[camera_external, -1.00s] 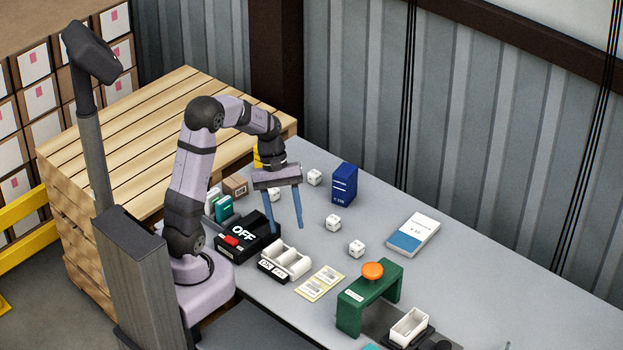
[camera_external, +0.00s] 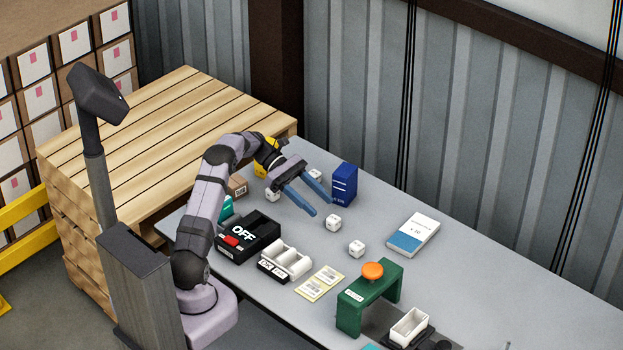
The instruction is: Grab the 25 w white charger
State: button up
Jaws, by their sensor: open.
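Several small white cube-shaped chargers stand apart on the grey table. One charger (camera_external: 333,223) is just in front of and below my gripper in the picture, another charger (camera_external: 356,249) is farther to the right, and one charger (camera_external: 273,195) is left of the gripper. A further charger (camera_external: 316,175) is partly hidden behind my gripper. Their markings are too small to read, so I cannot tell which is the 25 W one. My gripper (camera_external: 322,207) is open and empty, its blue fingers slanting down to the right.
A blue box (camera_external: 345,183) stands close beside the right finger. A white and blue box (camera_external: 413,234) lies farther right. A black OFF box (camera_external: 248,238), a white-slotted holder (camera_external: 285,262), cards (camera_external: 320,283) and a green stand with an orange button (camera_external: 370,293) are nearer the front.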

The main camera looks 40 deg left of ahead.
aim_at(332, 217)
jog(key=shift+p+x, duration=0.35)
jog(key=shift+x, duration=3.15)
jog(key=c, duration=1.1)
